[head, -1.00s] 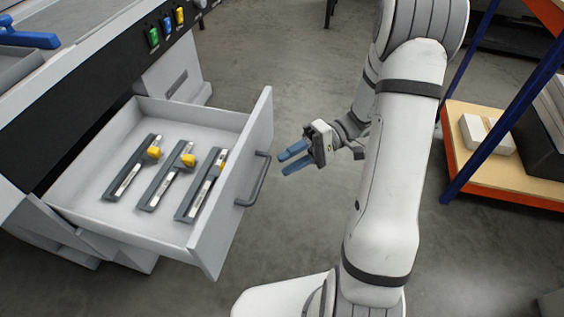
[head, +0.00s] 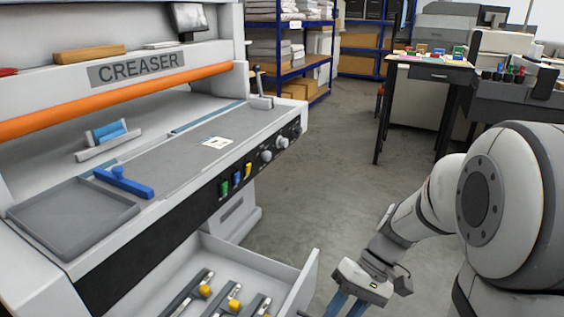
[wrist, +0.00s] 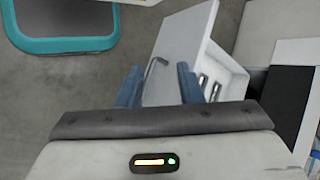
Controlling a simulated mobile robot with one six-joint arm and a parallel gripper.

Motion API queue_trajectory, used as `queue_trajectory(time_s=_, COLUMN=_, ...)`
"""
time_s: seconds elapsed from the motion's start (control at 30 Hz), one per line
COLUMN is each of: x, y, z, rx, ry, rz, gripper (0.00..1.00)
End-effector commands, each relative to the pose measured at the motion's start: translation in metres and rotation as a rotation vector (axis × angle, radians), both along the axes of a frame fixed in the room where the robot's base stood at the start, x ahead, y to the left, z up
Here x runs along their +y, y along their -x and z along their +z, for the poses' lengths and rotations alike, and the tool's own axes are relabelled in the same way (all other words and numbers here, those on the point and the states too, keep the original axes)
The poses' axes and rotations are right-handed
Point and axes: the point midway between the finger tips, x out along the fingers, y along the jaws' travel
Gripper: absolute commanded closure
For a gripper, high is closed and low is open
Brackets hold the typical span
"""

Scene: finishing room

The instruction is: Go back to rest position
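My gripper (head: 349,304) is at the bottom of the head view, just right of the open drawer, its blue fingertips partly cut off by the frame edge. My arm reaches in from the right of the head view.
The drawer (head: 296,285) of the creaser (head: 140,72) is pulled out, with several grey tools with yellow parts inside. A blue-handled tool (head: 124,183) lies on the creaser's top. Shelves (head: 290,50) and a small table (head: 430,70) stand behind. Open floor lies between.

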Motion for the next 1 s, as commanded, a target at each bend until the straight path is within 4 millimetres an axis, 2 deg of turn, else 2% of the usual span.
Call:
queue_trajectory(time_s=0.03, x=-0.002, y=0.006, z=0.039, rx=-0.045, ry=0.079, rz=0.002, gripper=0.67)
queue_trajectory(time_s=0.2, x=-0.015, y=0.018, z=0.106, rx=-0.213, ry=0.33, rz=-0.045, gripper=0.67)
queue_trajectory(time_s=0.4, x=-0.03, y=0.021, z=0.177, rx=-0.441, ry=0.522, rz=-0.138, gripper=0.67)
queue_trajectory(time_s=0.5, x=-0.034, y=0.021, z=0.2, rx=-0.525, ry=0.569, rz=-0.175, gripper=0.67)
queue_trajectory(time_s=0.67, x=-0.037, y=0.021, z=0.214, rx=-0.591, ry=0.599, rz=-0.208, gripper=0.67)
queue_trajectory(time_s=1.0, x=-0.037, y=0.02, z=0.212, rx=-0.596, ry=0.601, rz=-0.212, gripper=0.67)
